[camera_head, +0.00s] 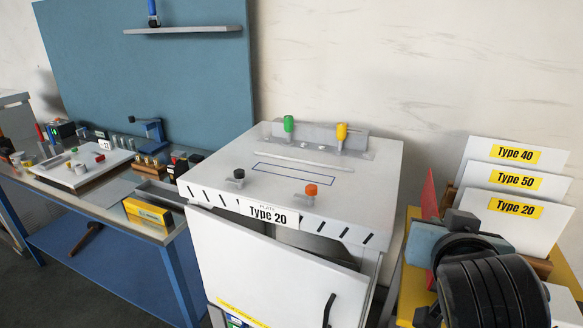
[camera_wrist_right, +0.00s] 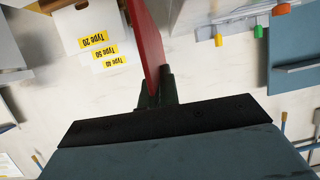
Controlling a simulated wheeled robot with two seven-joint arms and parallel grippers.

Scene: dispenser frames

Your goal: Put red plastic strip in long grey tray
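The red plastic strip (camera_wrist_right: 147,40) stands out from between the dark fingers of my right gripper (camera_wrist_right: 157,90) in the right wrist view. The gripper looks shut on its end. In the head view the strip (camera_head: 430,197) shows edge-on and upright, left of the Type plates; my wrist hides its lower part. A long grey tray (camera_head: 159,196) lies on the workbench at the left, against the white cabinet, far from the strip. My left gripper is not in view.
The white Type 20 cabinet (camera_head: 225,170), with green, yellow, black and orange knobs on top, stands between my right arm and the workbench (camera_head: 115,212). A yellow box (camera_head: 147,212) sits at the bench's front edge. Type plates (camera_head: 514,182) stand close on the right.

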